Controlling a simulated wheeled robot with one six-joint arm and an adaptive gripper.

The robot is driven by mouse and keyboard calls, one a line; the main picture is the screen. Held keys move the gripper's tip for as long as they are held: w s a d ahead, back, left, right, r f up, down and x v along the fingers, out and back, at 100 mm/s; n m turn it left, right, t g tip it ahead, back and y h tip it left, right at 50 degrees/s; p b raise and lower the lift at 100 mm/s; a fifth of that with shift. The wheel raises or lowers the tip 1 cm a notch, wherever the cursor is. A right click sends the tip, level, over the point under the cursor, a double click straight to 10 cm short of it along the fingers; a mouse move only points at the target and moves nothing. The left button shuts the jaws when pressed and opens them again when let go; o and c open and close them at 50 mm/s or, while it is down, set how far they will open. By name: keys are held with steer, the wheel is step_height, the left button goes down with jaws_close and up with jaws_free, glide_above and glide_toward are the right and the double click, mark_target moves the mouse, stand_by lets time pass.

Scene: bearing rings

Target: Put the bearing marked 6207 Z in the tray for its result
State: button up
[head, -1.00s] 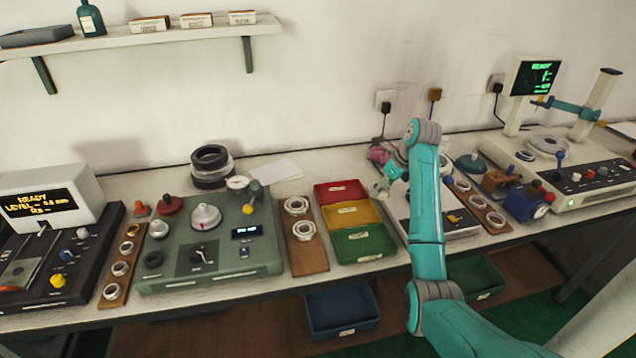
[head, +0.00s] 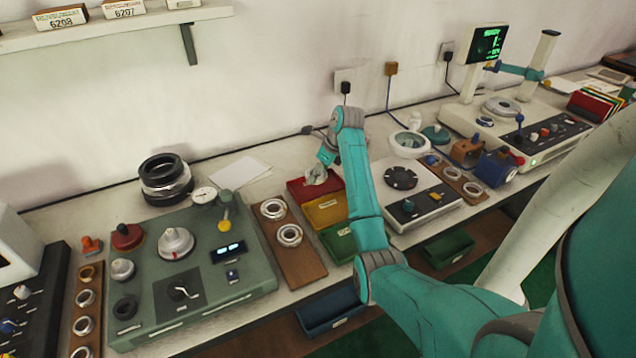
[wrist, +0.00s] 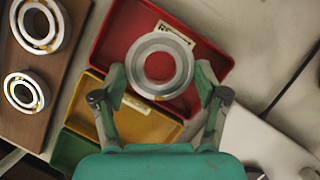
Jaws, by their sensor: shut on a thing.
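My gripper (wrist: 160,92) is shut on a silver bearing ring (wrist: 142,56), one finger on each side of it. In the wrist view the ring is over the red tray (wrist: 110,42); how high it is above the tray floor I cannot tell. Its marking cannot be read. In the head view my gripper (head: 316,176) is at the red tray (head: 297,190), and the ring is not clear there. The yellow tray (head: 325,213) and the green tray (head: 340,240) are in front of the red one.
A brown board (head: 292,255) with two rings (head: 289,236) is left of the trays. A green test unit (head: 200,300) stands further left. A white unit with a black disc (head: 425,212) is right of the trays. A blue bin (head: 325,312) is below the table edge.

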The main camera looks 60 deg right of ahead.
mark_target(319, 189)
steer(key=shift+f, duration=2.3)
steer(key=o, duration=1.5)
steer(key=shift+f, duration=0.15)
steer(key=shift+c, duration=0.2)
steer(key=v, duration=1.2)
